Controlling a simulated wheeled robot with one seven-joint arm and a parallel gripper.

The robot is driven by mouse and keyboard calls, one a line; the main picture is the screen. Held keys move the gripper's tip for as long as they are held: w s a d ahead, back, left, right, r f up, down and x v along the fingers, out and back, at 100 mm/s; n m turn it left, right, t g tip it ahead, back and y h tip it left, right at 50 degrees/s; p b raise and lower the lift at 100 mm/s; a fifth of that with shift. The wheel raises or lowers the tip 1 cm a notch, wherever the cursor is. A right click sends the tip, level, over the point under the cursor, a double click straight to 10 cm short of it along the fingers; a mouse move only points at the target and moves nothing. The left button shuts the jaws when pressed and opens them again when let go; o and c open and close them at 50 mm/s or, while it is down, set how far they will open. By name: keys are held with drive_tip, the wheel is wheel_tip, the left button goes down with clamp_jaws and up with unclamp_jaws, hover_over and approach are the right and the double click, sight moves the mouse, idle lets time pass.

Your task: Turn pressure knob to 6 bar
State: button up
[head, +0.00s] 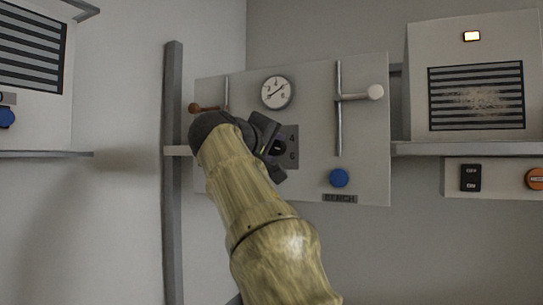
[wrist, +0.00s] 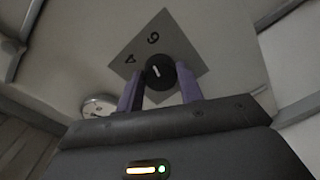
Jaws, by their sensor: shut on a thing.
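The pressure knob (wrist: 160,72) is black and round with a short white mark, mounted on a grey plate (wrist: 178,50) with the numbers 4 and 6. In the wrist view the mark stands near upright, pointing roughly towards the 6. My gripper (wrist: 159,92) has its two purple fingers on either side of the knob, shut on it. In the head view my gripper (head: 270,145) is at the plate and hides most of the knob; the 4 and 6 show to its right. A round pressure gauge (head: 277,92) sits above, its needle slanted.
The grey panel (head: 360,185) also carries a blue button (head: 339,178) and a vertical pipe with a pale handle (head: 375,92). A brown handle (head: 205,108) is close to my arm at left. A vented box (head: 475,85) stands on the right shelf.

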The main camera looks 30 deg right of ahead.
drive_tip(key=shift+f+m+b, duration=0.2)
drive_tip(key=shift+m+b, duration=0.3)
drive_tip(key=shift+m, duration=0.7)
drive_tip(key=o, duration=1)
drive_tip(key=shift+r, duration=0.1)
drive_tip(key=b+v, duration=0.3)
drive_tip(key=v, duration=1.4)
drive_tip(key=shift+s+a+b, duration=0.1)
drive_tip(key=shift+s+b, duration=0.05)
drive_tip(key=shift+b, duration=0.25)
